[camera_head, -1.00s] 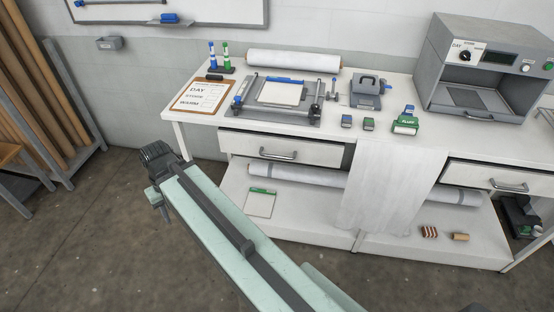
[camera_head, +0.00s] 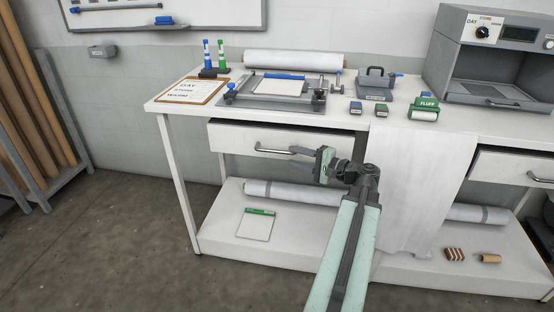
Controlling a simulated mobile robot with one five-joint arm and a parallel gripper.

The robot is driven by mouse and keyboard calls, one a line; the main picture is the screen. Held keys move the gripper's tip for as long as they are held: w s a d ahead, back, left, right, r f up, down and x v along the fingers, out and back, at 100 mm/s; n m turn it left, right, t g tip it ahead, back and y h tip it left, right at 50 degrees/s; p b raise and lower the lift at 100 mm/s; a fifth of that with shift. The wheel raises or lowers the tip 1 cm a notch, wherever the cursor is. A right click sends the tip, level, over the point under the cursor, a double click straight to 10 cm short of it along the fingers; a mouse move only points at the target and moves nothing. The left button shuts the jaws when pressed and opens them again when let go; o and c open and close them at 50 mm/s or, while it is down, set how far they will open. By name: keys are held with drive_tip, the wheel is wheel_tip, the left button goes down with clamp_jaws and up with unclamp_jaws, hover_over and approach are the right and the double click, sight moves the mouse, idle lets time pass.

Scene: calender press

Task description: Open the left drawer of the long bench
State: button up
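The left drawer (camera_head: 235,138) of the long bench (camera_head: 182,115) has a white front with a grey bar handle (camera_head: 270,151). My wrist and arm cover the drawer front's right part.
A white cloth (camera_head: 425,185) hangs over the bench front, right of my arm. A roll (camera_head: 285,190) and a green-edged pad (camera_head: 256,225) lie on the lower shelf. A press frame (camera_head: 262,97) and clipboard (camera_head: 190,91) are on top. Floor (camera_head: 120,240) at left is clear.

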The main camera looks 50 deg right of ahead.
sight(280, 152)
drive_tip(key=w, duration=0.2)
drive_tip(key=w+a, duration=0.1)
drive_tip(key=w, duration=0.4)
drive_tip(key=shift+w+a+f+b, duration=0.2)
drive_tip(key=shift+w+f+b, duration=0.1)
drive_tip(key=shift+w+f, duration=0.1)
clamp_jaws()
idle(0.9)
